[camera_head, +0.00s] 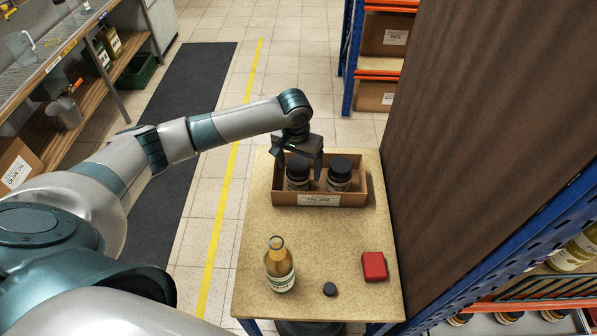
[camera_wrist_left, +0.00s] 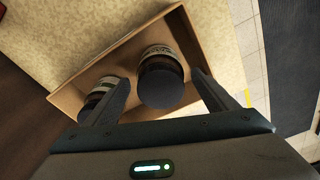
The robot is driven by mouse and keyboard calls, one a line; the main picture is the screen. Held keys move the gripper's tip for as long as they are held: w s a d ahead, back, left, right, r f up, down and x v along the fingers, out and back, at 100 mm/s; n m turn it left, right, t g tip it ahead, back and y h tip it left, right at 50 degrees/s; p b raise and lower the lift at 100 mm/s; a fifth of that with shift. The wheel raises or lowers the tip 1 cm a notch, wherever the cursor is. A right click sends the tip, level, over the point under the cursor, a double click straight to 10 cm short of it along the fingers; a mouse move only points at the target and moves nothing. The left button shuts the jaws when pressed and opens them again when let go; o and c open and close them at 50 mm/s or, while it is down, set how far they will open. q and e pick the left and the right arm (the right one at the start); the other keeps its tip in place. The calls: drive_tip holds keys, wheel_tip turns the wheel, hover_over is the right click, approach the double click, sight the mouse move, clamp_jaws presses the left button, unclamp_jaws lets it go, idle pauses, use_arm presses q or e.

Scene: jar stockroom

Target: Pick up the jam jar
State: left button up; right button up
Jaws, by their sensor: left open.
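Two dark-lidded jam jars stand in an open cardboard box (camera_head: 318,200) with a label that seems to read "Fig Jam". The left jar (camera_head: 298,174) is under my left gripper (camera_head: 299,170); the right jar (camera_head: 340,174) stands beside it. My left gripper is open, fingers pointing down. In the left wrist view, one jar (camera_wrist_left: 161,85) shows between the two fingers (camera_wrist_left: 158,95), and the other jar (camera_wrist_left: 98,94) is partly hidden behind one finger. I cannot tell whether the fingers touch a jar. My right gripper is not in view.
The box sits on a small table (camera_head: 325,240). Nearer stand an oil-like bottle (camera_head: 279,268), a small black lid (camera_head: 330,289) and a red box (camera_head: 374,266). A brown panel (camera_head: 470,130) rises close on the right. The table's middle is clear.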

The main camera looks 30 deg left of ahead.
use_arm(q)
drive_tip(key=shift+w+f, duration=0.1)
drive_tip(key=shift+f, duration=1.25)
drive_tip(key=shift+a, duration=0.1)
drive_tip(key=shift+c, duration=0.4)
drive_tip(key=c, duration=1.6)
drive_tip(key=shift+r, duration=0.1)
drive_tip(key=shift+w, duration=0.1)
wheel_tip(320, 180, up, 8)
drive_tip(key=shift+r+b, duration=0.2)
drive_tip(key=shift+b, duration=0.9)
drive_tip(key=shift+r, duration=0.8)
